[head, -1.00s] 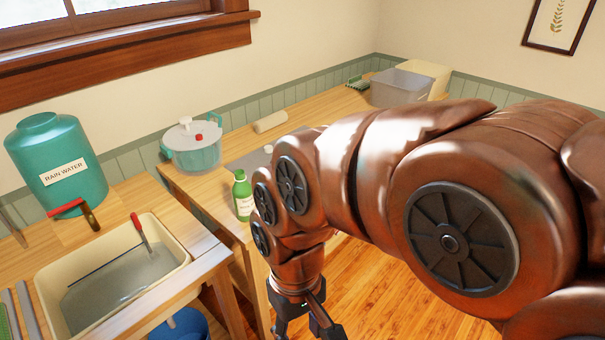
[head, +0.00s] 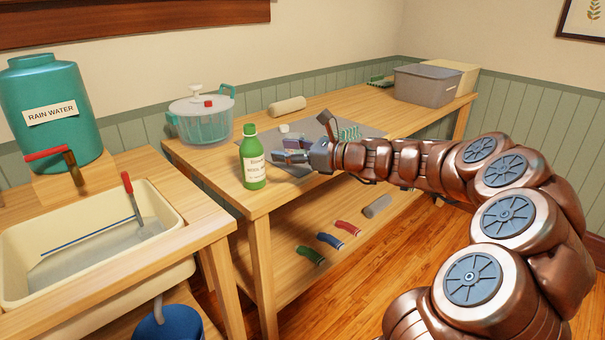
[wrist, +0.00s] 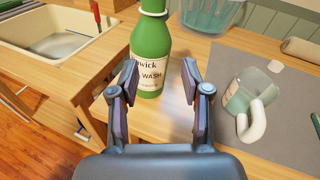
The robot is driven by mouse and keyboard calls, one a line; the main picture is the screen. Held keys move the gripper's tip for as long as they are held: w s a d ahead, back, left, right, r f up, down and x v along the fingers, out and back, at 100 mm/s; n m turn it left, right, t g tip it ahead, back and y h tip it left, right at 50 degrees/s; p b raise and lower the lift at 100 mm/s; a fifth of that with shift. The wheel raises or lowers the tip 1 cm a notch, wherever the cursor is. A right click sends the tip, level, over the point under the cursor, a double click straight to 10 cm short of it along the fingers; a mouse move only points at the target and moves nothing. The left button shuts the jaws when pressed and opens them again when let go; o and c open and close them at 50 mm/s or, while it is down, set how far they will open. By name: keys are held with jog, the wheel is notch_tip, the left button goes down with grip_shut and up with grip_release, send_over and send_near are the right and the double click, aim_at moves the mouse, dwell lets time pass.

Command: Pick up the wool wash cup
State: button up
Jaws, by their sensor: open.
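A clear cup with a white handle and green contents (wrist: 238,98) stands on the grey mat, right of my gripper in the wrist view. I take it to be the wool wash cup; in the head view I cannot make it out behind my gripper. My gripper (wrist: 160,72) is open and empty. It also shows in the head view (head: 290,149), reaching left over the table. A green bottle (wrist: 151,45) labelled "WASH" stands ahead between the fingers in the wrist view, not held. It also stands at the table edge in the head view (head: 254,170).
A lidded teal pot (head: 200,122), a rolled cream cloth (head: 287,105) and a grey bin (head: 427,87) stand on the table (head: 225,168). A sink (head: 175,225) and rain water tank (head: 50,135) are left.

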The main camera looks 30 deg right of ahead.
aim_at(303, 151)
jog(key=w+d+f+m+t+h+b, duration=0.1)
jog(key=d+m, duration=0.1)
jog(key=d, duration=0.2)
jog(key=w+d+f+m+t+h+b, duration=0.1)
jog(key=d+f+m+h, duration=0.1)
jog(key=d, duration=0.3)
jog(key=d+f+m+t+h+b, duration=0.1)
jog(key=d+f+m, duration=0.1)
jog(key=d, duration=0.3)
jog(key=shift+w+d+f+m, duration=0.2)
jog(key=shift+w+m, duration=0.2)
jog(key=shift+m, duration=0.3)
jog(key=b+x, duration=0.1)
jog(key=x, duration=0.1)
jog(key=b+x, duration=0.1)
jog(key=x, duration=0.1)
jog(key=shift+w+a+f, duration=0.25)
jog(key=shift+a, duration=0.25)
jog(key=shift+w+r, duration=0.1)
jog(key=shift+w, duration=0.25)
grip_shut()
